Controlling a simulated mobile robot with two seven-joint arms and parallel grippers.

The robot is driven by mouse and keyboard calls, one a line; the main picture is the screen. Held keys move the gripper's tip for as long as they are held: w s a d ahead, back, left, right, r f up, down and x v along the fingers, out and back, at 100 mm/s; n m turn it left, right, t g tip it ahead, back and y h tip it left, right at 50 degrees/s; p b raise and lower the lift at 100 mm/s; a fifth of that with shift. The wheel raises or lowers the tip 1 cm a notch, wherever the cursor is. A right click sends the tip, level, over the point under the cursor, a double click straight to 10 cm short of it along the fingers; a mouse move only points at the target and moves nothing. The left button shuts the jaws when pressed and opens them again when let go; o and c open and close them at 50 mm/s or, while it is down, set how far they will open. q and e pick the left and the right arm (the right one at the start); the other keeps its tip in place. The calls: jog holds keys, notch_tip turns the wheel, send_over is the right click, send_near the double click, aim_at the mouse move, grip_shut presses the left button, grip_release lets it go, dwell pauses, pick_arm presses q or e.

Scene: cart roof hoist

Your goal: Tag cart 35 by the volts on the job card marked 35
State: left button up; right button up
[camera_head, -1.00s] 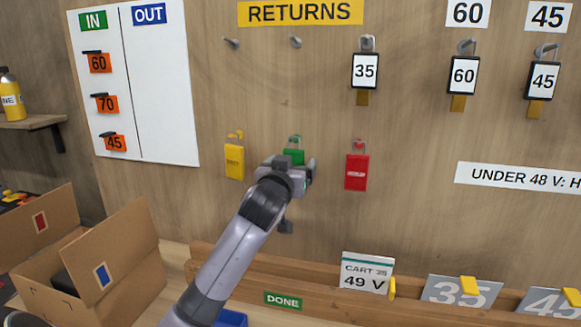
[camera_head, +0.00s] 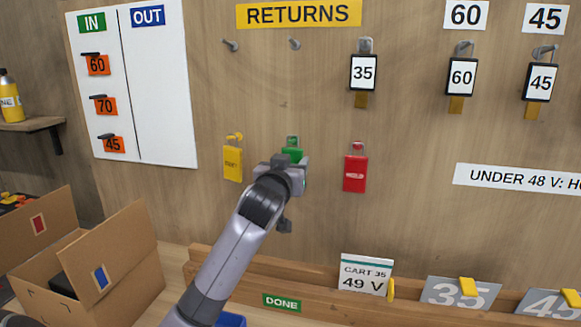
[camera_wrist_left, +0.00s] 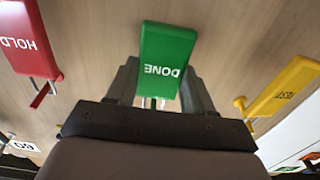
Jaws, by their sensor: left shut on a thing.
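The green DONE tag (camera_head: 292,155) is at the wall, under a green peg. My left gripper (camera_head: 290,172) is shut on it; the left wrist view shows the green tag (camera_wrist_left: 167,62) between the fingers, its lettering upside down. I cannot tell whether the tag still hangs on its peg. The job card (camera_head: 365,274) reads "CART 35 49 V" and stands in the wooden rack. A grey plate marked 35 (camera_head: 456,292) with a yellow clip is right of it. A key tag marked 35 (camera_head: 363,73) hangs under RETURNS. My right gripper is not in view.
A yellow tag (camera_head: 232,163) and a red HOLD tag (camera_head: 355,174) hang either side of the green one. A sign (camera_head: 520,179) starts "UNDER 48 V", its end cut off. A green DONE label (camera_head: 282,302) is on the rack (camera_head: 230,270). Cardboard boxes (camera_head: 130,255) stand at left.

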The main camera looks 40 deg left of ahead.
aim_at(292, 157)
pick_arm(q)
jog(key=shift+s+d+r, duration=0.2)
jog(key=shift+s+d, duration=0.15)
jog(key=shift+s, duration=0.35)
jog(key=shift+s+d+r, duration=0.2)
jog(key=shift+s+d, duration=0.2)
jog(key=shift+s, duration=0.3)
jog(key=shift+s+d+r, duration=0.2)
jog(key=shift+s+d, duration=0.15)
jog(key=shift+s, duration=0.35)
jog(key=shift+v, duration=2.5)
